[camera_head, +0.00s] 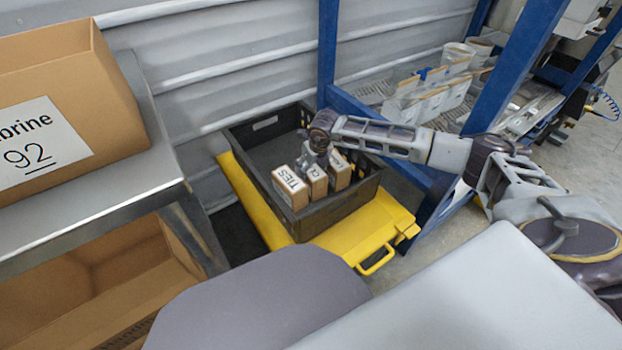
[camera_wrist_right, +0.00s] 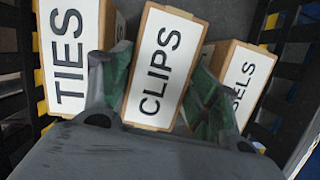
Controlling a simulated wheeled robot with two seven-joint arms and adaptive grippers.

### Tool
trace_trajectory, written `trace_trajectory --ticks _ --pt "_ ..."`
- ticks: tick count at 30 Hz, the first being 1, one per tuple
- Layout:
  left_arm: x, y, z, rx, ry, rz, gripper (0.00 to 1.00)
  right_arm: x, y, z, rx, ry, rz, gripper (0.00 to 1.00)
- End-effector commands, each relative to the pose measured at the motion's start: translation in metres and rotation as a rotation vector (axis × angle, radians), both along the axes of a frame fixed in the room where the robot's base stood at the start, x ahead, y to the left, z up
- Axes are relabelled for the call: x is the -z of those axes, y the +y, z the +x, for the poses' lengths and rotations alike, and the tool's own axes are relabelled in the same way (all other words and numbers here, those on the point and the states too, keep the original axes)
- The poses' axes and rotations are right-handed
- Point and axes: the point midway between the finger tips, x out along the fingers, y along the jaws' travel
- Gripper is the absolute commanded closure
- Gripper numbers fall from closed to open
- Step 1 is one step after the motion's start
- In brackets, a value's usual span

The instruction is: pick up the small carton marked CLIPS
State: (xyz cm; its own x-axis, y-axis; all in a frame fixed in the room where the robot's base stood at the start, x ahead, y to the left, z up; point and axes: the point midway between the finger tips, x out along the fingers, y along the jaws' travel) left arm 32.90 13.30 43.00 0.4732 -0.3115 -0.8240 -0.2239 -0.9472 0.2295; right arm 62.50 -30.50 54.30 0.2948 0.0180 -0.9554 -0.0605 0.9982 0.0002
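The small carton marked CLIPS (camera_wrist_right: 160,65) stands between two other cartons in a black crate (camera_head: 330,215). In the head view the CLIPS carton (camera_head: 316,184) is the middle one, its label partly hidden by my right gripper (camera_head: 318,155). In the right wrist view the fingers of my right gripper (camera_wrist_right: 158,95) stand apart, one on each side of the CLIPS carton's near end. I cannot tell whether they touch it. The TIES carton (camera_wrist_right: 70,50) is to its left and a carton with a label ending in SELS (camera_wrist_right: 240,80) to its right. My left gripper is not in view.
The crate sits on a yellow platform (camera_head: 370,235) with a handle. A blue rack post (camera_head: 327,50) stands behind it. At left, a metal shelf (camera_head: 120,205) holds a large cardboard box (camera_head: 100,75). The back of the crate is empty.

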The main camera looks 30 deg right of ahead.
Motion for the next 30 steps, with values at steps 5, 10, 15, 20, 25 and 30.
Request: trace_trajectory --ticks 5,10,15,20,25,30 --pt "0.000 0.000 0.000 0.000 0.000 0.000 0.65 0.000 0.000 0.000 0.000 0.000 0.000 0.66" --pt "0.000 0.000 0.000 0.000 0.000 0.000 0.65 -0.001 0.000 0.000 0.000 -0.001 0.000 0.86" --pt "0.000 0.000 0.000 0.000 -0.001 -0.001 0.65 -0.001 0.000 0.000 0.000 -0.001 0.000 0.87" --pt "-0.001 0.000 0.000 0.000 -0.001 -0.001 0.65 -0.002 0.000 0.000 0.000 -0.002 0.000 0.87" --pt "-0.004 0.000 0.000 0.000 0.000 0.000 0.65 -0.010 0.000 0.001 0.000 -0.003 0.000 0.87" --pt "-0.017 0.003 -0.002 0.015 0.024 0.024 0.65 -0.030 0.000 0.001 0.000 -0.003 0.001 0.87"
